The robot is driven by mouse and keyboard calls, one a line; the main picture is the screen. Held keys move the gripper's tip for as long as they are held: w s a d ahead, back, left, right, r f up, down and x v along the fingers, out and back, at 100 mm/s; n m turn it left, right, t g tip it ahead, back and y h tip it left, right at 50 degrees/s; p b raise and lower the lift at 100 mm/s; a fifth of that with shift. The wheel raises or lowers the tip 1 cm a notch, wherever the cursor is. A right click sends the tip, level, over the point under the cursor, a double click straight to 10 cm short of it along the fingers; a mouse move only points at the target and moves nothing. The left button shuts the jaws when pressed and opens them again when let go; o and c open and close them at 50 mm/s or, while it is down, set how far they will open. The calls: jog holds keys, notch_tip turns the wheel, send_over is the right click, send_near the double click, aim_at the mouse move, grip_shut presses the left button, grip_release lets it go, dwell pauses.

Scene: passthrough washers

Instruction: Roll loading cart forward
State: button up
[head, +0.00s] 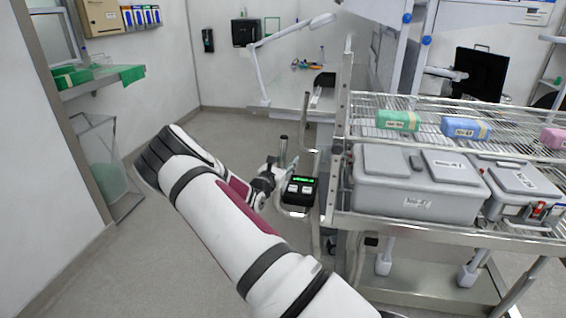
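The loading cart (440,232) stands at the right in the head view, with metal posts, a wire upper shelf and a lower deck. A vertical metal bar (313,140) rises at its left end. Grey lidded containers (415,195) sit on its middle level. My arm reaches up from the bottom and bends back towards the cart's left end. My gripper (268,182) is small in view there, beside a black unit with a green display (300,190). I cannot tell whether it touches the cart or whether its fingers are open or shut.
Green (398,120), blue (466,128) and pink (553,138) packs lie on the wire shelf. A desk with a lamp (290,112) stands behind. A wall shelf (100,80) and clear bin (100,165) are at left. Grey floor (225,125) is open between them and the desk.

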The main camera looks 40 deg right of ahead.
jog(key=shift+w+a, duration=0.15)
jog(key=shift+a, duration=0.25)
jog(key=v, duration=1.1)
jog(key=shift+s, duration=0.35)
jog(key=shift+a, duration=0.15)
